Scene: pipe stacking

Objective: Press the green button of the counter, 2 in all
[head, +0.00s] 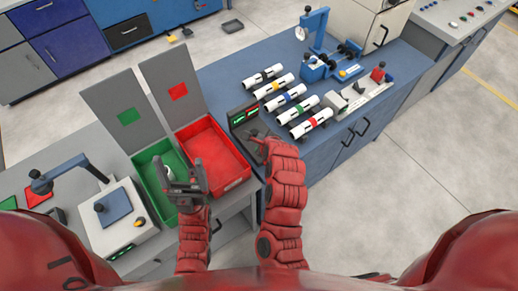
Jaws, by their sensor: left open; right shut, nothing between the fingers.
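The counter (238,117) is a dark box with lit green displays. It stands on the blue worktop, just right of the red bin. My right gripper (258,138) is shut and empty. Its fingertips are over the counter's low front part, and I cannot tell whether they touch it. The green button cannot be made out; the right gripper covers part of that area. My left gripper (185,173) is open and empty, over the green bin, well left of the counter.
The green bin (147,156) and red bin (232,184) have raised grey lids behind them. Several white pipes with coloured bands, such as the red-banded pipe (311,124), lie right of the counter. A blue press (314,68) stands behind. A white machine (118,218) stands at left.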

